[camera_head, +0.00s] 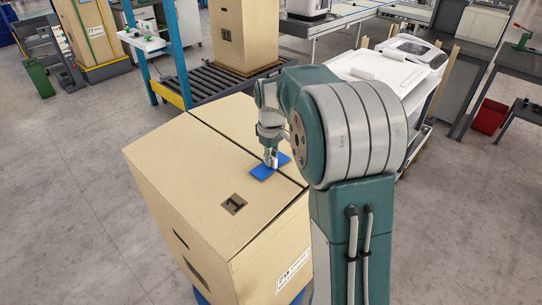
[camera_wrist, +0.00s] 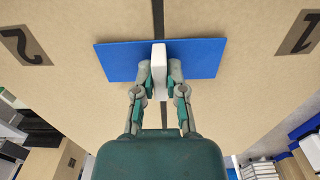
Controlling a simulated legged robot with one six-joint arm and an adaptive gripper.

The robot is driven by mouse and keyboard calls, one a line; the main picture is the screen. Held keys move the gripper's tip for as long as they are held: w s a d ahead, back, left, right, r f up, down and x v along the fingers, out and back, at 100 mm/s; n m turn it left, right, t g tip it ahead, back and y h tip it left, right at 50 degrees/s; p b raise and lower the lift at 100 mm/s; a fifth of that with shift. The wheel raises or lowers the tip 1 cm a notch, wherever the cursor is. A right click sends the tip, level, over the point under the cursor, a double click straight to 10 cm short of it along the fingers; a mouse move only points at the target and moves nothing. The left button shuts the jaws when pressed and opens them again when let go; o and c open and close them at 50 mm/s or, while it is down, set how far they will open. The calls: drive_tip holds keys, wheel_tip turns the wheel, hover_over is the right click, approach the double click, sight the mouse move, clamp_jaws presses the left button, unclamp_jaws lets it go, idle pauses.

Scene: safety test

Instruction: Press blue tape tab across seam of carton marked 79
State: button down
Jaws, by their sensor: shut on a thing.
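A large tan carton (camera_head: 185,165) stands in front of me, with a dark seam (camera_head: 225,140) running across its top. A flat blue tape tab (camera_head: 262,173) lies over the seam; the wrist view shows the tab (camera_wrist: 118,60) spanning both sides of it. My gripper (camera_head: 272,160) points down at the tab. In the wrist view its fingers (camera_wrist: 160,72) are shut on a white upright grip piece (camera_wrist: 158,75) at the tab's middle. Whether the tab is pressed fully flat cannot be told. Top labels read like 1 (camera_head: 233,204) and 2 (camera_wrist: 26,46); I see no 79.
Another tan carton (camera_head: 243,35) stands on a roller conveyor (camera_head: 215,82) behind. A white cart (camera_head: 385,75) is at the right, with a red bin (camera_head: 490,114) beyond. A green bin (camera_head: 39,78) is at the far left. The left floor is clear.

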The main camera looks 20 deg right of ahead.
drive_tip(key=shift+f, duration=1.1)
drive_tip(key=c, duration=0.6)
unclamp_jaws()
drive_tip(key=o, duration=0.3)
drive_tip(key=shift+r, duration=0.15)
drive_tip(key=shift+r, duration=3.4)
